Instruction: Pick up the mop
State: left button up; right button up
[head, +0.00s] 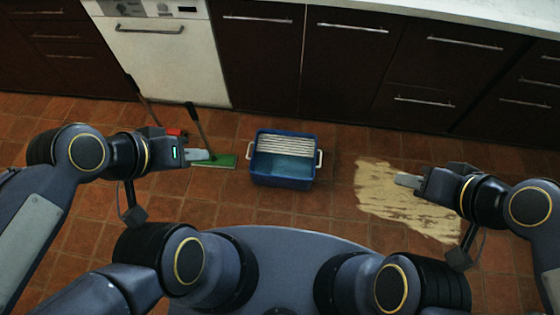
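A mop with a flat green head (225,161) and a dark handle (197,124) stands on the floor left of centre, its handle tilted up and to the left. My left gripper (207,155) overlaps the green head in the head view and hides part of it; I cannot tell whether they touch. Its fingers look like one pale block, so open or shut is unclear. My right gripper (403,179) is far to the right, over the pale patch on the floor, with nothing visible in it; its finger gap is not visible.
A blue bucket (283,179) with a white wringer and water stands in the middle. A pale spill (385,205) covers tiles at right. A second, red-ended tool (174,132) with a dark handle stands behind my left gripper. Dark cabinets (340,70) and a white dishwasher (168,65) line the back.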

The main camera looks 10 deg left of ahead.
aim_at(216, 160)
jog(key=i+j+u, duration=0.1)
jog(key=i, duration=0.35)
jog(key=i+j, duration=0.15)
jog(key=i, duration=0.35)
jog(key=u, duration=0.05)
